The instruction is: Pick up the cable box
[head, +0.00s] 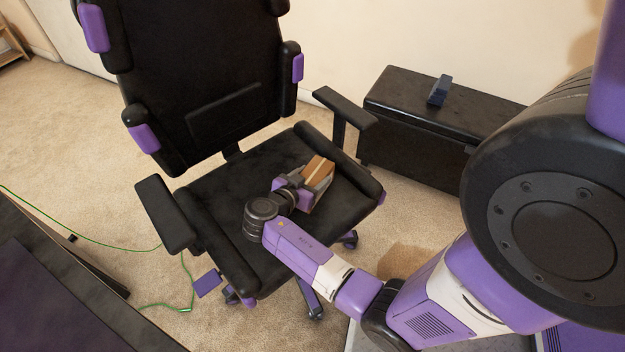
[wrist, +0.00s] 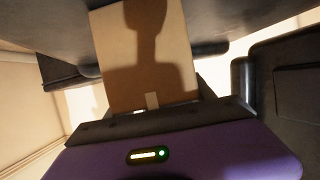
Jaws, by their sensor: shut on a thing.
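The cable box, a small brown cardboard box (head: 319,168) with a pale tape strip, is at the right side of the black office chair's seat (head: 226,195). My gripper (head: 316,186) reaches over the seat and is shut on the box. In the wrist view the box (wrist: 178,68) fills the upper middle as a tan panel with a dark shadow on it, just beyond my gripper (wrist: 152,108). The box's lower part is hidden by the gripper, so I cannot tell whether it touches the seat.
The chair's armrests (head: 165,213) (head: 345,106) and tall backrest (head: 196,70) stand around the seat. A black chest (head: 415,145) with a dark blue object (head: 438,90) on it is behind right. A dark desk (head: 60,300) and green cable (head: 100,242) are at left. Carpet lies open at far left.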

